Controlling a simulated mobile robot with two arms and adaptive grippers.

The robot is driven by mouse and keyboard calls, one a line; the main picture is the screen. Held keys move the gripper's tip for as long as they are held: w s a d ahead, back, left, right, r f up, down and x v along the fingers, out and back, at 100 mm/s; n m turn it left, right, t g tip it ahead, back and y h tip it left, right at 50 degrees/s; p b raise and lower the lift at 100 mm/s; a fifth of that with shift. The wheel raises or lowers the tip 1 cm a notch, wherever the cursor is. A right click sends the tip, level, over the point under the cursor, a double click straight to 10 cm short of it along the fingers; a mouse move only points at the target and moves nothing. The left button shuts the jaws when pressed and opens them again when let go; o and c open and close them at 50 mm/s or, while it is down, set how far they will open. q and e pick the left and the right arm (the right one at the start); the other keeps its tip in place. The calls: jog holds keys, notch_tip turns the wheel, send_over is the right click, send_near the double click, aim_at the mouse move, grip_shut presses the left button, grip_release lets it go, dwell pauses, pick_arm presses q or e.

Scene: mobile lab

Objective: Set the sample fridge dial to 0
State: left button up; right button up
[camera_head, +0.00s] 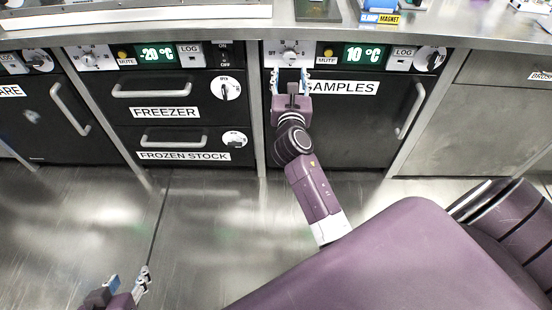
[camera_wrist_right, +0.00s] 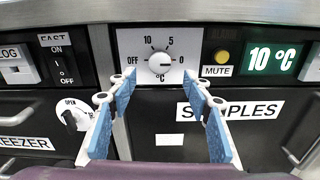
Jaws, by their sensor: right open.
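The sample fridge dial (camera_wrist_right: 161,62) is a round white knob on a white plate marked OFF, 10, 5 and 0. It also shows in the head view (camera_head: 289,56) above the black SAMPLES door. The green display (camera_wrist_right: 272,58) beside it reads 10 °C. The knob's bar looks about level, but its pointing end is hard to tell. My right gripper (camera_wrist_right: 158,78) is open in front of the dial, with one blue-padded finger to each side and below the knob. I cannot tell any contact. My left gripper (camera_head: 128,281) is open and empty at the lower left, far from the dial.
The yellow MUTE button (camera_wrist_right: 222,56) is right of the dial plate. The SAMPLES door (camera_head: 350,125) has a handle on its right. The freezer drawers (camera_head: 170,90) stand to the left. The counter edge (camera_head: 200,36) overhangs the panels. The metal floor in front is clear.

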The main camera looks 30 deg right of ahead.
jog(key=s+a+f+m+g+y+p, duration=0.1)
jog(key=s+a+f+m+y+p, duration=0.1)
jog(key=f, duration=0.6)
jog(key=s+a+f+m+g+y+p, duration=0.2)
jog(key=s+a+f+m+p, duration=0.1)
jog(key=f, duration=0.5)
jog(key=s+a+f+m+g+y+p, duration=0.1)
jog(key=s+a+f+m+g+p, duration=0.1)
jog(key=f, duration=0.6)
jog(key=shift+s+a+m+y+p, duration=0.4)
jog(key=shift+s+a+m+p, duration=0.2)
jog(key=shift+a+m, duration=0.55)
jog(key=shift+r, duration=0.1)
